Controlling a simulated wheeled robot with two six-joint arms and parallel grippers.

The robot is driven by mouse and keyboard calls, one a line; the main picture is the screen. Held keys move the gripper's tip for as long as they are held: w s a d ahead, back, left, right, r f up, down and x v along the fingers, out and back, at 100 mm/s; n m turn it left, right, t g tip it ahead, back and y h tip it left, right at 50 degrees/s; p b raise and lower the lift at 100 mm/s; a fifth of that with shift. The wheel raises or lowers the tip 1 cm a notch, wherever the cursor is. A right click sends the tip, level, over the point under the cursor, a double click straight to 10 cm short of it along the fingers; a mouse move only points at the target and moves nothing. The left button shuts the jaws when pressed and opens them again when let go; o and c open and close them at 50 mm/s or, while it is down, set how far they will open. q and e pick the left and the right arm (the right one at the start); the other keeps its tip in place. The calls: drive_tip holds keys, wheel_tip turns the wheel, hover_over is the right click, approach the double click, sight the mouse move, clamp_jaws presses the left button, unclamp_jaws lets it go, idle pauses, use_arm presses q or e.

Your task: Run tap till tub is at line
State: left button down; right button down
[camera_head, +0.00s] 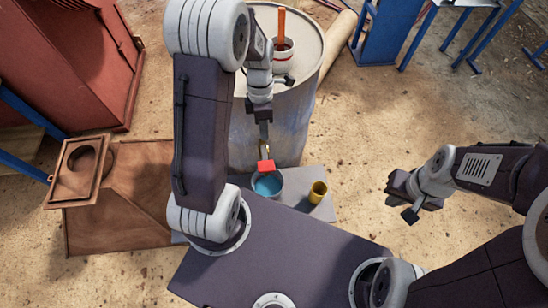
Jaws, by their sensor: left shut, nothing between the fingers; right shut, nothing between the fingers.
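The tap has a red handle (265,166) on a brass-coloured body (263,149) at the lower front of the grey drum (290,130). A small tub (267,188) with a blue inside stands under the tap; I cannot make out a line in it, nor tell whether the blue is water. No stream is clearly visible. My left gripper (264,133) is shut and empty just above the tap, pointing down; I cannot tell whether it touches it. My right gripper (402,203) is shut and empty, over bare ground at the right, apart from everything.
A white pot (283,54) with an orange-handled thing sits on the drum top. A rusty hopper-like box (125,205) and red machine (75,65) are at left.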

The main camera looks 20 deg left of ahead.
use_arm(q)
drive_tip(key=b, duration=0.3)
approach(267, 166)
drive_tip(key=x, duration=0.7)
drive_tip(key=shift+a, duration=0.1)
drive_tip(key=shift+r, duration=0.1)
